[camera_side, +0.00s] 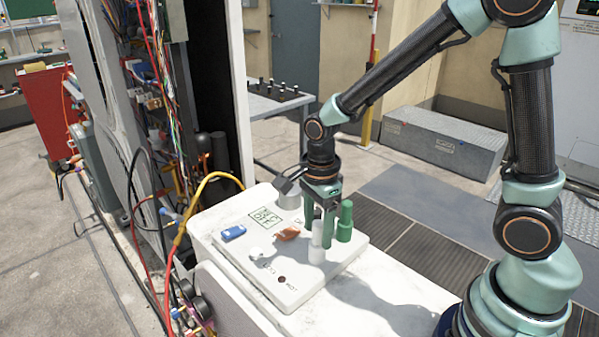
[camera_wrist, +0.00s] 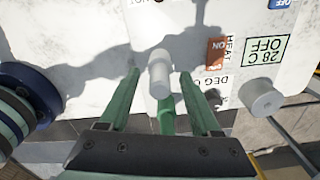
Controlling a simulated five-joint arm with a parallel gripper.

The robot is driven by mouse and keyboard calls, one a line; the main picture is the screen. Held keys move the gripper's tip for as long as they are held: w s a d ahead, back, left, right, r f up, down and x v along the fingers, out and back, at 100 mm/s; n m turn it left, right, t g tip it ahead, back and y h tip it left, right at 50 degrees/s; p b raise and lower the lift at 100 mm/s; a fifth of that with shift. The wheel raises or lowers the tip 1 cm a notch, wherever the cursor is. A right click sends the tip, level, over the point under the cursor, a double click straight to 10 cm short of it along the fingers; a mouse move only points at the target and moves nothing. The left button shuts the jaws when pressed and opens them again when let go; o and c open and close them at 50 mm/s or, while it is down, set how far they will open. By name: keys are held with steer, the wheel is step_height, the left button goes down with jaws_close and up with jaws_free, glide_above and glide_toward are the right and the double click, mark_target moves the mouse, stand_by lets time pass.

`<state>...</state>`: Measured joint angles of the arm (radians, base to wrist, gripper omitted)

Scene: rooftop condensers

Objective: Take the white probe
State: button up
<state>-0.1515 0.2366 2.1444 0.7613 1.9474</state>
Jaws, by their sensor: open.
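The white probe (camera_side: 317,243) stands upright on the light panel (camera_side: 225,252), near its right edge. In the wrist view the white probe (camera_wrist: 159,75) shows between the two green fingers. My gripper (camera_side: 318,228) points down over it with fingers open; its fingertips (camera_wrist: 160,74) lie on either side of the probe with gaps visible. A green probe (camera_side: 345,222) stands just to the right and also shows in the wrist view (camera_wrist: 166,117), partly behind the white one. Whether a finger touches either probe cannot be told.
Cables and an open cabinet are at left. The white bench top (camera_side: 390,290) is clear at right.

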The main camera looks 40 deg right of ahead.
steer(key=shift+f, duration=0.4)
steer(key=shift+c, duration=0.3)
jaws_close()
steer(key=shift+r, duration=0.1)
